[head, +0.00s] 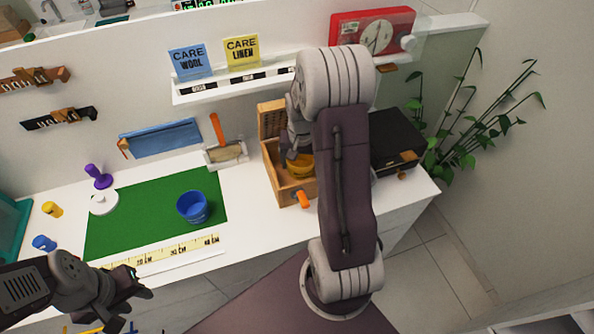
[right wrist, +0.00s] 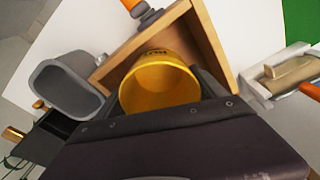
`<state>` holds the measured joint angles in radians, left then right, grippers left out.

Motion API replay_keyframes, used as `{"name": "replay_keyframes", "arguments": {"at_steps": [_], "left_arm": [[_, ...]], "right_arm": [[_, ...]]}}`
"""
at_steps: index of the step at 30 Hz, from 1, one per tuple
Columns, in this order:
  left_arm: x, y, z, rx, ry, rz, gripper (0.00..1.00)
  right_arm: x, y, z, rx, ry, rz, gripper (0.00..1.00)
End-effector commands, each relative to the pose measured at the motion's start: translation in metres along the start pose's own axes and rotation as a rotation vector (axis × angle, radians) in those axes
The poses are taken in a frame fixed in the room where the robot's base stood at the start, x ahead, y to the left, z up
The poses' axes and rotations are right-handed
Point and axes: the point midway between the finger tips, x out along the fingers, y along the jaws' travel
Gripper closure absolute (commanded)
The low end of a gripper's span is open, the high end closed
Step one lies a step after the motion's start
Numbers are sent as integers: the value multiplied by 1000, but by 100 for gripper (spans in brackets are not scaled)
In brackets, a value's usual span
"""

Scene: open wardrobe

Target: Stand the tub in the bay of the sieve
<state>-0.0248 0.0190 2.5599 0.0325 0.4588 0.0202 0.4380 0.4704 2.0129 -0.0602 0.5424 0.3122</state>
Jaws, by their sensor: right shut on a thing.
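The yellow tub (right wrist: 160,82) is between the fingers of my right gripper (right wrist: 165,90), which is shut on it. My right arm hides part of the box. I cannot make out a sieve. My left gripper (head: 142,284) is open and empty near the worktop's front edge.
A blue tub (head: 192,207) stands on the green mat (head: 130,215). A grey hollow container (right wrist: 67,88) is beside the box. An orange-handled tool (head: 226,152) is left of the box. A black case (head: 397,140) is right of it.

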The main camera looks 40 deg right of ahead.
Motion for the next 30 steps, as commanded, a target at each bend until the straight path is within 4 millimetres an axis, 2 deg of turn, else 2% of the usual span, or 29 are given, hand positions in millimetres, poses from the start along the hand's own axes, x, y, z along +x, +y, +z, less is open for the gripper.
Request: {"name": "replay_keyframes", "arguments": {"at_steps": [6,12,20,25,27,30], "left_arm": [[2,0,0,0,0,0,64],[2,0,0,0,0,0,64],[-3,0,0,0,0,0,64],[-13,0,-1,0,0,0,64],[-15,0,-2,0,0,0,64],[-14,0,-1,0,0,0,64]], "right_arm": [[44,0,7,0,-5,1,67],[71,0,9,0,-2,0,67],[70,-5,-3,0,1,-1,67],[72,-17,-31,0,1,-1,67],[83,-16,-26,0,-4,1,67],[86,-16,-27,0,0,-1,67]]}}
